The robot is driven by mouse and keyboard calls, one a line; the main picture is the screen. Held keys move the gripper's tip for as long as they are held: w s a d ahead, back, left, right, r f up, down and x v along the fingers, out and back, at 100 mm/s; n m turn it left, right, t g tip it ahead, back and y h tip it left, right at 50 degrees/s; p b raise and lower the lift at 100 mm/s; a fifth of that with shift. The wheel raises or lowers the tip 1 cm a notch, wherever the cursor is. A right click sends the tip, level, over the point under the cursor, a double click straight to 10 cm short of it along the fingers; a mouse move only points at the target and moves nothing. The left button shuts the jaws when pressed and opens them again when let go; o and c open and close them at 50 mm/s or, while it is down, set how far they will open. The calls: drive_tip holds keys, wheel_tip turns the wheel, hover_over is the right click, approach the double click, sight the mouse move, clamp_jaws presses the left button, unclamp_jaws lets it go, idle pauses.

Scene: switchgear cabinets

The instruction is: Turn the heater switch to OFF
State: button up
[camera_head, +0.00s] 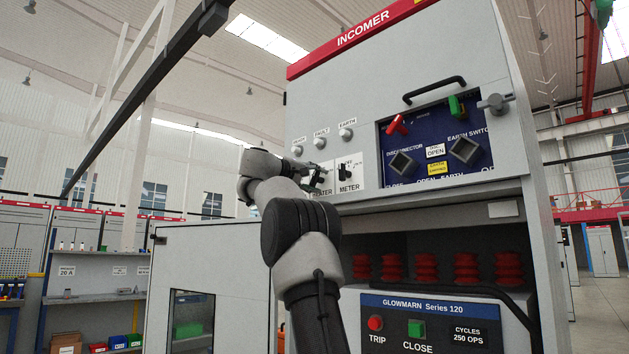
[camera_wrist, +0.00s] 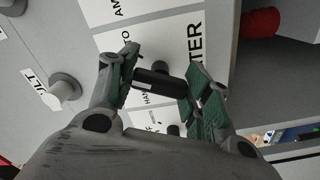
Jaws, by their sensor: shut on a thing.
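The heater switch has a black handle (camera_wrist: 160,80) on a white plate (camera_wrist: 185,25) lettered "...TER", with HAND and part of AUTO readable in the wrist view. My gripper (camera_wrist: 161,76) is shut on this handle, one finger at each end. The picture is turned sideways there. The switch's exact pointing is unclear because the fingers cover part of the dial. In the head view my gripper (camera_head: 317,175) is at the heater plate (camera_head: 322,193) and hides most of the switch. The METER switch plate (camera_head: 350,186) is just to its right.
Indicator lamps (camera_head: 320,143) sit above the switches; one lamp (camera_wrist: 65,88) is close to my left finger in the wrist view. A blue panel (camera_head: 440,140) with red and green parts is to the right. An open door (camera_head: 210,245) stands at lower left.

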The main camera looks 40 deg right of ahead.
drive_tip(key=n, duration=0.5)
drive_tip(key=shift+n, duration=0.4)
idle(0.3)
drive_tip(key=o, duration=1)
drive_tip(key=shift+o, duration=0.2)
drive_tip(key=shift+a, duration=0.1)
drive_tip(key=a, duration=1.2)
drive_tip(key=shift+s, duration=0.45)
